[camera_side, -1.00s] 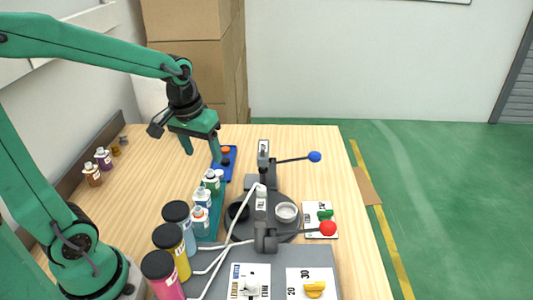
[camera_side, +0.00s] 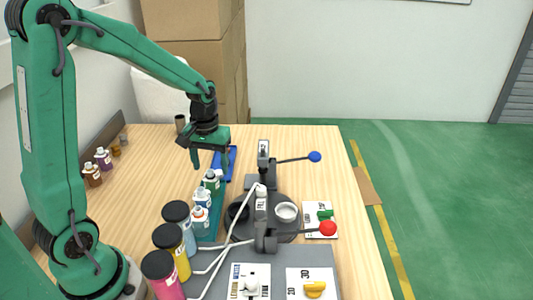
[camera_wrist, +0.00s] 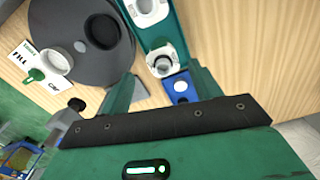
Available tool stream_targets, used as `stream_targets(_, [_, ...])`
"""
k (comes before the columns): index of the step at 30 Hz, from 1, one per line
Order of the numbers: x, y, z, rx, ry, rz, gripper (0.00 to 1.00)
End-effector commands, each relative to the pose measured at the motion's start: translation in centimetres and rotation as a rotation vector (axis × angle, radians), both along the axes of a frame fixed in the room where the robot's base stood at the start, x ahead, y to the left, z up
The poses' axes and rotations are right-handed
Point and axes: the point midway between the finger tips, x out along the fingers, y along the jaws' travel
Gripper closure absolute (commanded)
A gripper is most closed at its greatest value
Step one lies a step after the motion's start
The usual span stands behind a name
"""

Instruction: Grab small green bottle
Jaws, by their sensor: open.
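The small green bottle (camera_side: 211,182) has a white cap and stands upright at the far end of the teal rack (camera_side: 214,226). In the wrist view, the bottle (camera_wrist: 162,64) shows from above, just ahead of the space between my fingertips. My gripper (camera_side: 209,162) is open, fingers pointing down, above and slightly behind the bottle in the side view. The fingers of my gripper (camera_wrist: 162,80) are spread wide and hold nothing. I cannot tell the exact height gap.
Two other small white-capped bottles (camera_side: 201,208) stand nearer in the same rack. A blue tray (camera_side: 231,164) lies beyond it. A round dark base with a lever press (camera_side: 264,180) stands close on the right. Larger bottles (camera_side: 167,240) stand in front.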

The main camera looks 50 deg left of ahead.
Motion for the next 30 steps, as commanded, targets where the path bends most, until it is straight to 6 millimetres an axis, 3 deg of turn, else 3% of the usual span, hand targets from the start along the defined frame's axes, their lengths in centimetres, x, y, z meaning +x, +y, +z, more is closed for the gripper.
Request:
stream_targets(4, [-0.1,0.0,-1.2,0.000,0.002,0.000,0.37])
stream_targets(14, [-0.1,0.1,-1.8,-0.001,0.001,0.000,0.37])
stream_targets(30, [0.0,0.5,-6.5,-0.001,0.001,-0.001,0.37])
